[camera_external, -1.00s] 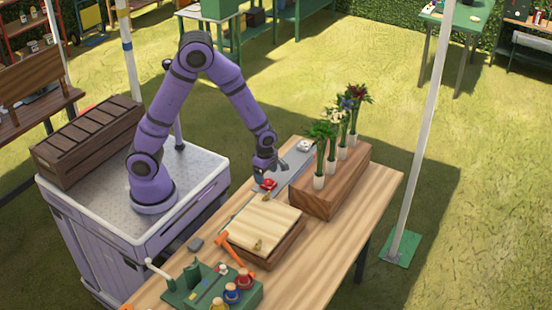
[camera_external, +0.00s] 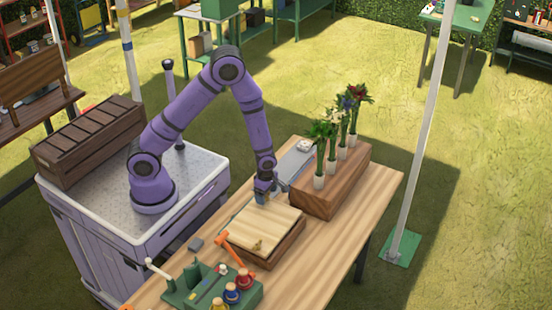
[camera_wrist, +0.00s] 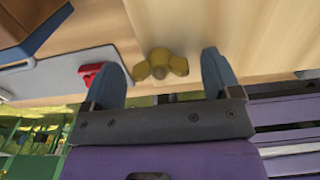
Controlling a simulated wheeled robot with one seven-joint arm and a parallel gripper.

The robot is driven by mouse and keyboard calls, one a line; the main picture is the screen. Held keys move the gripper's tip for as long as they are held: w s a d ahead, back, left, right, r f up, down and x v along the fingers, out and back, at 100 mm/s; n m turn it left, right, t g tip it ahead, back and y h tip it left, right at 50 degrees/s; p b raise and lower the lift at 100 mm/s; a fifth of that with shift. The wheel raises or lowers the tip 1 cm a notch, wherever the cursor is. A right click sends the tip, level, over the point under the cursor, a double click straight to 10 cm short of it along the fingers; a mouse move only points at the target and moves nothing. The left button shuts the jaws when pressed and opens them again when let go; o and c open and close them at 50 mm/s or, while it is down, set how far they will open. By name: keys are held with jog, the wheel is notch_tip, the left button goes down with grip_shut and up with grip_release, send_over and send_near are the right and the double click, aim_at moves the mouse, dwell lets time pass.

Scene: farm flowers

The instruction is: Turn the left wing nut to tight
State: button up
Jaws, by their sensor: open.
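The wooden press (camera_external: 252,225) lies on the table, a pale board over a darker base. One brass wing nut (camera_external: 258,245) shows at its near edge in the external view. The other wing nut, at the press's far edge, is hidden there by my gripper (camera_external: 263,198). The wrist view shows this brass wing nut (camera_wrist: 160,65) close up, with its wings spread to left and right. It sits between my two blue fingertips, with a gap on each side. My gripper is open and holds nothing.
A red object (camera_wrist: 93,73) lies on a grey plate beside the press. A wooden block (camera_external: 335,190) with several flower vases stands at the right. An orange-handled tool (camera_external: 233,246) and a green rack (camera_external: 212,289) are at the near side.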

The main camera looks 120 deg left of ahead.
jog(key=shift+f, duration=0.15)
jog(key=shift+c, duration=0.2)
jog(key=c, duration=0.9)
jog(key=shift+m, duration=0.3)
